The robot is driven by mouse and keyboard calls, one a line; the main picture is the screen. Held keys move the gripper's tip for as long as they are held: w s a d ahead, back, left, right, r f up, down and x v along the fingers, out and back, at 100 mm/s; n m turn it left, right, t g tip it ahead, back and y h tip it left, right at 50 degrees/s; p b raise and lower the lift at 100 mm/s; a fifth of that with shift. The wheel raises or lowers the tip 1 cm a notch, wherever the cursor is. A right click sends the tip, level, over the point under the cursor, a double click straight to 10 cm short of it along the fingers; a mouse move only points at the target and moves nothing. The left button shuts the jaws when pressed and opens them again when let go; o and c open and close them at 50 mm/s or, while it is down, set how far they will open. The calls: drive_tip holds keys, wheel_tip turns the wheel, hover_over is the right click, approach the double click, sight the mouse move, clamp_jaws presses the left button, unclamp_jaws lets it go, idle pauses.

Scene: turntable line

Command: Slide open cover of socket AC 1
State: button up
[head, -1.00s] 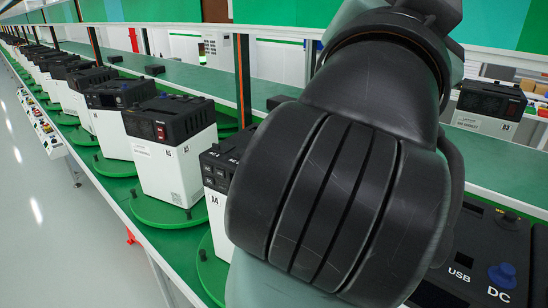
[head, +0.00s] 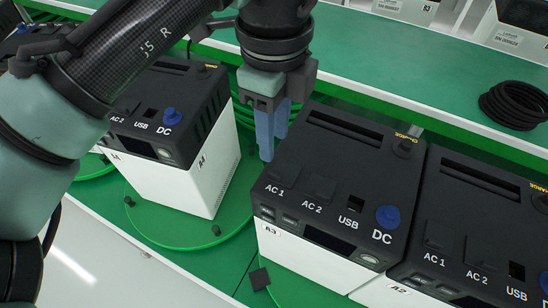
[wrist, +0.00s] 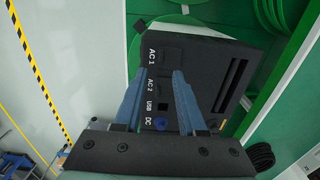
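Power unit A3 (head: 335,195) has a black top with an AC 1 cover (head: 284,173) at its left front corner, closed as far as I can see. An AC 2 cover, USB port and blue DC knob (head: 388,215) follow to the right. Unit A2 (head: 480,235) has its own AC 1 cover (head: 437,236). On unit A4 (head: 180,125), my arm hides AC 1. My gripper (head: 267,145) points down by the far left edge of A3. In the wrist view its blue fingers (wrist: 156,78) are apart and empty, before a unit's top (wrist: 205,85) with its AC 1 cover (wrist: 171,37).
A round green turntable plate (head: 165,235) with small black pegs carries A4. A black cable coil (head: 515,103) lies on the green shelf (head: 400,80) behind A3. A small dark square (head: 260,279) stands by A3's front left corner.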

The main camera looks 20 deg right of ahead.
sight(276, 173)
wheel_tip(276, 173, down, 9)
drive_tip(key=shift+d+r+p, duration=0.1)
drive_tip(key=shift+r+p, duration=0.1)
drive_tip(key=shift+p, duration=0.6)
clamp_jaws()
idle(0.9)
